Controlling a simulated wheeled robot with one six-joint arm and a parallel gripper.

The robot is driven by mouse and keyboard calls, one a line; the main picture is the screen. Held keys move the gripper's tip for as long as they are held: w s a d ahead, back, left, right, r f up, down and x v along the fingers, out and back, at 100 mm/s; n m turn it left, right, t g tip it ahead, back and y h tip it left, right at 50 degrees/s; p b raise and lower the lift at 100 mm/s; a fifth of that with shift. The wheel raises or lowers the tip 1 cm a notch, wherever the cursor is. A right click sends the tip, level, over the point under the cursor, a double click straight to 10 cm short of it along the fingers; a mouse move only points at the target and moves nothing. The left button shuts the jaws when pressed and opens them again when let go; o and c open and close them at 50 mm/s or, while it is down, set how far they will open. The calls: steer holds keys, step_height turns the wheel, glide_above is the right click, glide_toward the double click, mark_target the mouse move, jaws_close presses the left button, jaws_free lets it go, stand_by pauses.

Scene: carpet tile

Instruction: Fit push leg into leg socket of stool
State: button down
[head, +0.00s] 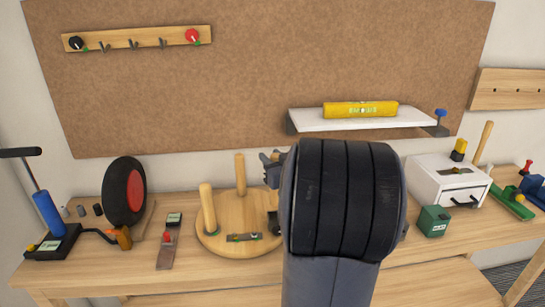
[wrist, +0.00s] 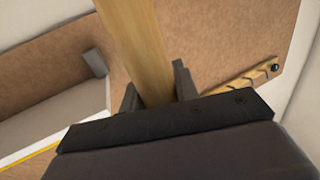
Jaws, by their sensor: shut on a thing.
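The stool (head: 212,240) lies upside down on the workbench, its round wooden seat flat. Two wooden legs stand up from it, one at the front left (head: 208,210) and one at the back (head: 240,176). My gripper (wrist: 157,92) is shut on a pale wooden push leg (wrist: 138,45), which runs up out of the wrist view. In the head view my dark arm covers the right side of the seat, the held leg and most of my gripper; only a grey part shows beside the back leg. The leg socket cannot be made out.
A black wheel with a red hub (head: 124,192) and a blue pump (head: 49,213) stand at the left. A white shelf (head: 364,122) with a yellow level (head: 360,109) hangs behind my arm. A white drawer box (head: 432,186) and a green box (head: 434,221) stand at the right.

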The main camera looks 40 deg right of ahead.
steer(key=shift+f+b, duration=1)
steer(key=shift+f, duration=0.6)
steer(key=shift+f+b, duration=1.6)
steer(key=shift+f, duration=0.75)
stand_by(0.4)
steer(key=c, duration=1)
jaws_free()
steer(key=s+a, duration=0.2)
steer(key=s, duration=0.8)
steer(key=shift+s, duration=0.3)
steer(key=w+d+r, duration=0.1)
steer(key=w+d, duration=0.1)
steer(key=w, duration=0.8)
steer(key=shift+w+p, duration=0.35)
steer(key=shift+p, duration=0.05)
